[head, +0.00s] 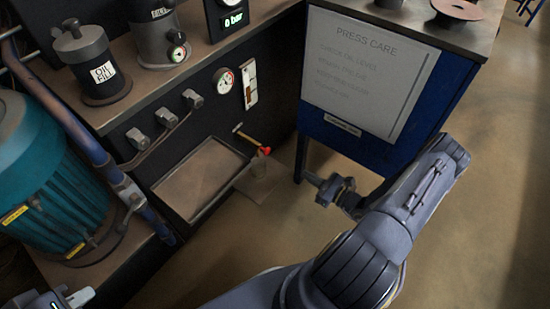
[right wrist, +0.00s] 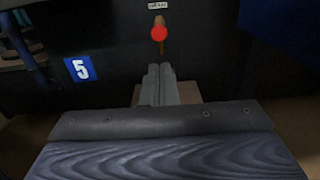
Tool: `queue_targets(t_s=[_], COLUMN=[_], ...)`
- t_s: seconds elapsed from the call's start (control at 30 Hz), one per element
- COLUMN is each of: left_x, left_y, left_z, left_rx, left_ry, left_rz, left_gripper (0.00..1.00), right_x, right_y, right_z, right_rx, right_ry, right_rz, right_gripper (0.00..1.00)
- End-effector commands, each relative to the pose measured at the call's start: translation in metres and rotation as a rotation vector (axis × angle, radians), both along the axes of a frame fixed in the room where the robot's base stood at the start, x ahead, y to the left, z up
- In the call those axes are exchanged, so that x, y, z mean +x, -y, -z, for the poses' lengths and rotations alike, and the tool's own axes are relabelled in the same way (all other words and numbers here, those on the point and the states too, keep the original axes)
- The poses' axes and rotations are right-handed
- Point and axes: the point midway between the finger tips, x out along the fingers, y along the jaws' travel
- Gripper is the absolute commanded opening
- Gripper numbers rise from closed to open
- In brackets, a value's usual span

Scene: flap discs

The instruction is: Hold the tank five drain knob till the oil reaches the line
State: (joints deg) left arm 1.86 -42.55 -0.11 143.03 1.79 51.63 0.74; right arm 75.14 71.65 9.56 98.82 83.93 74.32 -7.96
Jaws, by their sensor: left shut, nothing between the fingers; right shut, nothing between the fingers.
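The drain knob is a small red knob (head: 265,150) on a brass stem low on the dark tank front, just right of the metal tray. In the right wrist view the red knob (right wrist: 158,33) is straight beyond my fingertips, below a small white label. A blue plate with a white 5 (right wrist: 81,68) is to its left. My right gripper (head: 314,182) is shut and empty, apart from the knob, to its right and nearer. A white sight gauge (head: 250,84) is above the knob; its oil level and line are too small to read. Part of my left gripper (head: 55,300) shows at the bottom left edge.
A metal tray (head: 200,180) sits under several grey taps. A blue cabinet with a PRESS CARE sheet (head: 367,70) stands right of the tank. A teal motor (head: 45,170) and blue pipe are at left.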

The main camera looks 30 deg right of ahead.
Motion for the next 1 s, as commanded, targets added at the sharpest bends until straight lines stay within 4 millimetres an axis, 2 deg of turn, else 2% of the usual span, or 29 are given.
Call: queue_targets(t_s=[0.27, 0.37, 0.8, 1.0], left_x=[0.0, 0.0, 0.0, 0.0], left_y=[0.0, 0.0, 0.0, 0.0], left_z=[0.003, 0.007, 0.032, 0.039], left_rx=[0.0, 0.0, 0.0, 0.0], left_ry=[0.0, 0.0, 0.0, 0.0], left_rz=[0.0, 0.0, 0.0, 0.0], left_gripper=[0.0, 0.0, 0.0, 0.0], right_x=[0.008, 0.021, 0.104, 0.124], right_y=[-0.004, -0.01, -0.044, -0.052], right_z=[0.0, 0.001, 0.002, 0.001], right_rx=[-0.001, 0.0, -0.002, -0.004], right_ry=[0.0, 0.002, 0.002, -0.001], right_rz=[-0.005, -0.007, -0.006, -0.004], right_gripper=[0.0, 0.0, 0.0, 0.0])
